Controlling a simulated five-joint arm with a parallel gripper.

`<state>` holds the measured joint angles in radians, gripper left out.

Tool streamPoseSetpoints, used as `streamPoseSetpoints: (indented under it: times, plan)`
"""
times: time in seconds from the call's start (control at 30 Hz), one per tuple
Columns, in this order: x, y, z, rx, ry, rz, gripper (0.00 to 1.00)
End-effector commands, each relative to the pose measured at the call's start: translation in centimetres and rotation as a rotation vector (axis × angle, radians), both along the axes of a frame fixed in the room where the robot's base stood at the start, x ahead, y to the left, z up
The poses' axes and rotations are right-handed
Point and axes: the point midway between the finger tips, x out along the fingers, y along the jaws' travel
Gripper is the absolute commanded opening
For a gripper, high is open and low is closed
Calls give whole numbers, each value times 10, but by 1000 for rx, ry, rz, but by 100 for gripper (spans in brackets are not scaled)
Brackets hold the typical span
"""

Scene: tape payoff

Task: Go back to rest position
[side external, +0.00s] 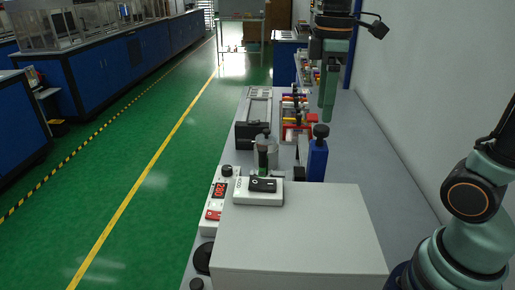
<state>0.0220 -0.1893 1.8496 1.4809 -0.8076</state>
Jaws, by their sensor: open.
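My gripper (327,100) hangs pointing down over the far right part of the grey bench (350,130). It is open, with nothing visible between its jaws. It hangs above and behind the blue post with a black knob (317,160) and appears apart from it. The tape payoff cannot be picked out with certainty. A small upright holder with a green part and a dark top (264,155) stands left of the blue post.
A large white box (300,235) fills the near bench, with a black-switched white unit (258,190) at its far edge. A controller with a red display (219,195) stands left. A black tray device (257,115) and red-and-yellow parts (295,115) lie farther back. The right bench strip is clear.

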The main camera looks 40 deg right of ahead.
Motion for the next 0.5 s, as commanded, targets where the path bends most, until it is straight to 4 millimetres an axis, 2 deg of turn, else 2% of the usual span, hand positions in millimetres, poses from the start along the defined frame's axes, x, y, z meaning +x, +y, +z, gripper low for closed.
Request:
streamPoseSetpoints:
  times: [0.5]
  plan:
    - [0, 0, -61, 0, 3, 0, 68]
